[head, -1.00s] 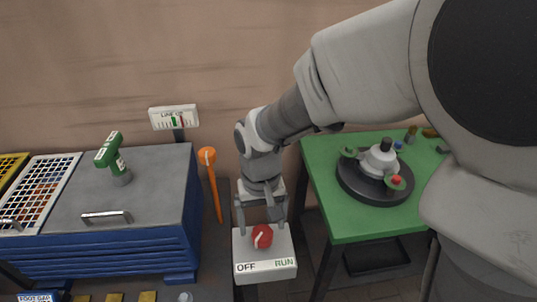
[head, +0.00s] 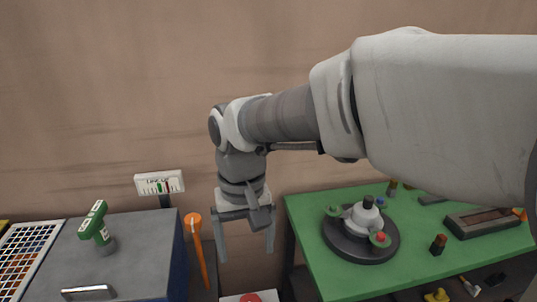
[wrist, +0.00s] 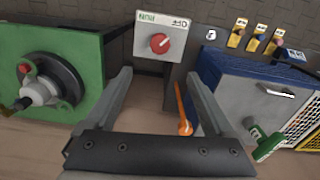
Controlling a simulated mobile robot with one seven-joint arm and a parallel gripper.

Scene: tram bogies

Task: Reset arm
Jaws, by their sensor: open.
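My gripper (head: 246,249) is open and empty, its two fingers pointing down. In the head view it hangs in the air above the white switch box, whose red knob (head: 250,298) just shows at the bottom edge. In the wrist view the open fingers (wrist: 160,95) frame the floor and wall area, with the white switch box (wrist: 181,46) and its red knob (wrist: 160,43) beyond them. The knob is apart from both fingers. The box carries the words OFF and RUN.
A green table (head: 310,240) with a dark round turntable (head: 362,245) stands to the right. A blue cabinet with a grey top (head: 130,250) stands to the left, bearing a green tool (head: 95,225). An orange handle (head: 195,235) and a small gauge sign (head: 159,183) stand between.

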